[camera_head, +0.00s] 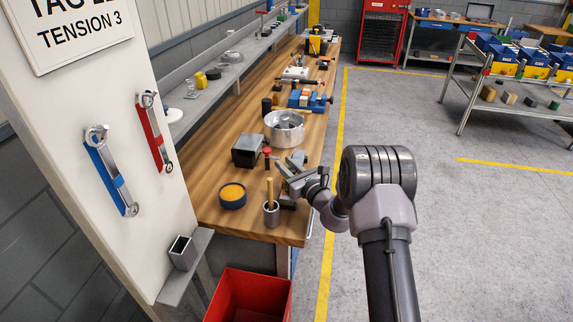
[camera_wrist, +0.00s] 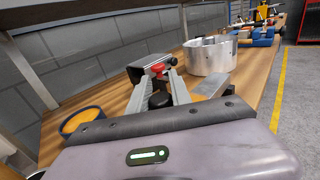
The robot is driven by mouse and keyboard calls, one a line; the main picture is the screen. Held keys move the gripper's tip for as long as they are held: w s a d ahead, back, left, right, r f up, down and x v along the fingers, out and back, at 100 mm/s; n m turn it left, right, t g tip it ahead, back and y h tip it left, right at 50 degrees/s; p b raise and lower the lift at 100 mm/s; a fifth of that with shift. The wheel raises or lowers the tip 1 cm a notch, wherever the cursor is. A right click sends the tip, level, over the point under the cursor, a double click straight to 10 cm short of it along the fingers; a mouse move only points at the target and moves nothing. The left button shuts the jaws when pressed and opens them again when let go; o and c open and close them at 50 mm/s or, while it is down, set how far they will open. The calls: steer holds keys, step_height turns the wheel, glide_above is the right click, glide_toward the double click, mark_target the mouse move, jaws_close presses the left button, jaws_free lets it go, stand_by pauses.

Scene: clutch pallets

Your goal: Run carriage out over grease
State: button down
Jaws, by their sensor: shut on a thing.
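The grease (camera_head: 232,192) is a yellow-orange fill in a dark round tin near the left edge of the bench; the tin also shows at the left in the wrist view (camera_wrist: 81,121). A dark box-like block (camera_head: 247,151), probably the carriage or its housing, stands behind the tin. A red-topped knob (camera_head: 267,152) is at its right side. My gripper (camera_head: 282,168) reaches in from the right, and its fingers (camera_wrist: 160,76) close around the red knob (camera_wrist: 157,68). A black round part shows between the fingers, nearer the palm. The fingers hide much of the knob's lower part.
A metal cup (camera_head: 271,217) with a wooden-handled tool stands just in front of my gripper. A large silver pot (camera_head: 284,133) stands behind it. Blue fixtures and tools fill the bench farther back. A red bin (camera_head: 248,298) is below the bench front. Bare wood surrounds the tin.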

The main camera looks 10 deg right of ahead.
steer(key=shift+s+a+r, duration=0.1)
steer(key=shift+s+a, duration=0.05)
steer(key=shift+s, duration=0.15)
steer(key=shift+w, duration=0.3)
steer(key=c, duration=1.2)
jaws_free()
steer(key=shift+w+d, duration=0.1)
steer(key=shift+d, duration=0.1)
steer(key=p+v, duration=0.2)
steer(key=v, duration=1.5)
steer(key=shift+s, duration=0.25)
steer(key=shift+d, duration=0.1)
